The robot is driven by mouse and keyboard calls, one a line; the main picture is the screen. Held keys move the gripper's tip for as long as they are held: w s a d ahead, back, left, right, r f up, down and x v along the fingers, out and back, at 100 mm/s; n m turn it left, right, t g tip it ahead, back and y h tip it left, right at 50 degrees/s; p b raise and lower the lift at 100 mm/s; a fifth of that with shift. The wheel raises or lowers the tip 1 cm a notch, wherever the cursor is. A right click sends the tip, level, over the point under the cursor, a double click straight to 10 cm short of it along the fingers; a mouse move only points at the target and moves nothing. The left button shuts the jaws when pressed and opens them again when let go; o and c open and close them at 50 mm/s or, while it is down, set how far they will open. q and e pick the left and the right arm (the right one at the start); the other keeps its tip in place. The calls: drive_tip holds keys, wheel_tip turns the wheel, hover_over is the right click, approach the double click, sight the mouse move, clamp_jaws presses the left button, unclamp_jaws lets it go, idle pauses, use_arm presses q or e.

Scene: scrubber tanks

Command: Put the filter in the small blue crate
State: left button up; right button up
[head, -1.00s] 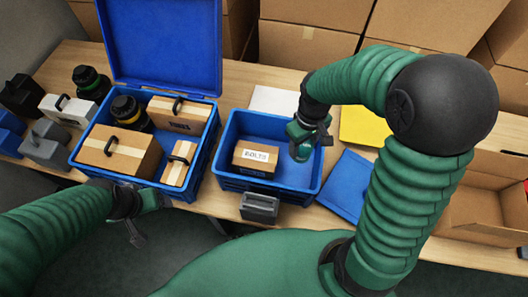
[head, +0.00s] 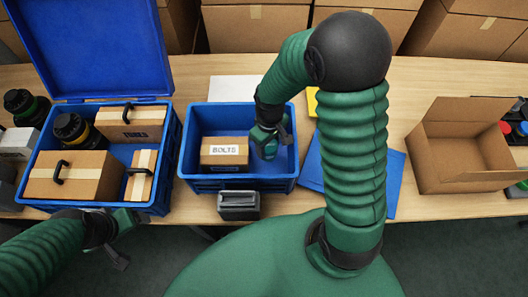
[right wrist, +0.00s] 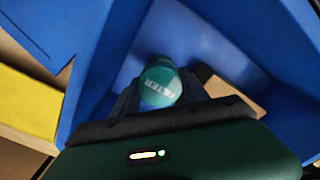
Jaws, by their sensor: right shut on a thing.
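The filter (right wrist: 160,82) is a teal cylinder with white lettering in the right wrist view. My right gripper (head: 268,145) is shut on it, inside the walls of the small blue crate (head: 237,184), at the crate's right part. The crate's blue walls and floor surround the filter in the right wrist view. I cannot tell whether the filter touches the floor. A brown box marked BOLTS (head: 224,167) sits in the crate's left part. My left gripper (head: 128,240) is empty, its fingers apart, in front of the larger blue crate.
The larger blue crate (head: 95,203), lid raised, holds several brown boxes and a black-and-yellow canister. A grey case (head: 238,206) stands before the small crate. A blue sheet (head: 393,176) lies to its right. An open cardboard box (head: 452,182) stands farther right.

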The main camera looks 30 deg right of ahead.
sight(268, 151)
wheel_tip(268, 151, down, 3)
drive_tip(key=shift+s+f+b, duration=0.1)
drive_tip(key=shift+b, duration=0.25)
drive_tip(key=shift+a+f, duration=0.1)
drive_tip(key=shift+f, duration=0.2)
drive_tip(key=o, duration=1.3)
drive_tip(key=shift+o, duration=0.2)
